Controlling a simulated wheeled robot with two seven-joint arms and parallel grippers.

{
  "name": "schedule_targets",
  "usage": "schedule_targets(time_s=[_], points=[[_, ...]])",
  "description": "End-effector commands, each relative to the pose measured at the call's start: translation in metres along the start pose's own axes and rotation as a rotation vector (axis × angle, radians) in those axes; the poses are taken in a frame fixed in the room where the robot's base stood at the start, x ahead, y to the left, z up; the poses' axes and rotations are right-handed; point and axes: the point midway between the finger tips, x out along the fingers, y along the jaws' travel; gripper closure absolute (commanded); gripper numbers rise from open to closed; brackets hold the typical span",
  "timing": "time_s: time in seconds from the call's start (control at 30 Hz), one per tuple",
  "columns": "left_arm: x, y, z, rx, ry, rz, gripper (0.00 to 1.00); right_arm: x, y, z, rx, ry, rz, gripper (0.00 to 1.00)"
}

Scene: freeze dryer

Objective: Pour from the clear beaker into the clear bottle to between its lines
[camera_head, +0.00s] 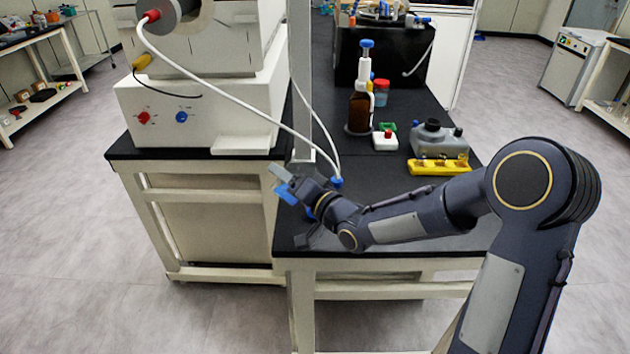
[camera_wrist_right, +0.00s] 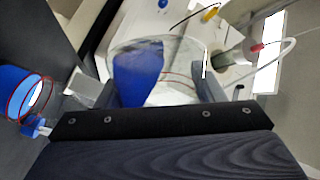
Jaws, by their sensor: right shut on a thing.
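My right gripper (camera_head: 284,184) is over the front left part of the black bench, shut on the clear beaker. In the right wrist view the beaker (camera_wrist_right: 188,54) is between the two fingers of the gripper (camera_wrist_right: 152,90). Blue liquid (camera_wrist_right: 138,74) lies slanted toward one side of it, so the beaker looks tilted. At the left edge of that view is the clear bottle (camera_wrist_right: 18,92), with blue inside and red rings around it. The beaker and bottle look apart. In the head view my wrist largely hides the bottle. My left gripper is not in view.
A white machine (camera_head: 200,110) with a white hose (camera_head: 240,103) stands left of a metal post (camera_head: 301,80). A brown bottle (camera_head: 360,108), a grey container (camera_head: 438,138) and a yellow rack (camera_head: 438,167) stand farther back on the bench. The front right bench top is mostly clear under my arm.

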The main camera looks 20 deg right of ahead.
Motion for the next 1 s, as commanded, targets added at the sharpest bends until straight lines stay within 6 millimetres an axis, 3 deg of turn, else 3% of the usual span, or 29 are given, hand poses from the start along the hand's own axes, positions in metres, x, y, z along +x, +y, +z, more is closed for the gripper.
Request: schedule_targets(time_s=[1.0], points=[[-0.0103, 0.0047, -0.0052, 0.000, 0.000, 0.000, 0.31, 0.0000, -0.0038, -0.0028, 0.060, 0.001, -0.001, 0.66]])
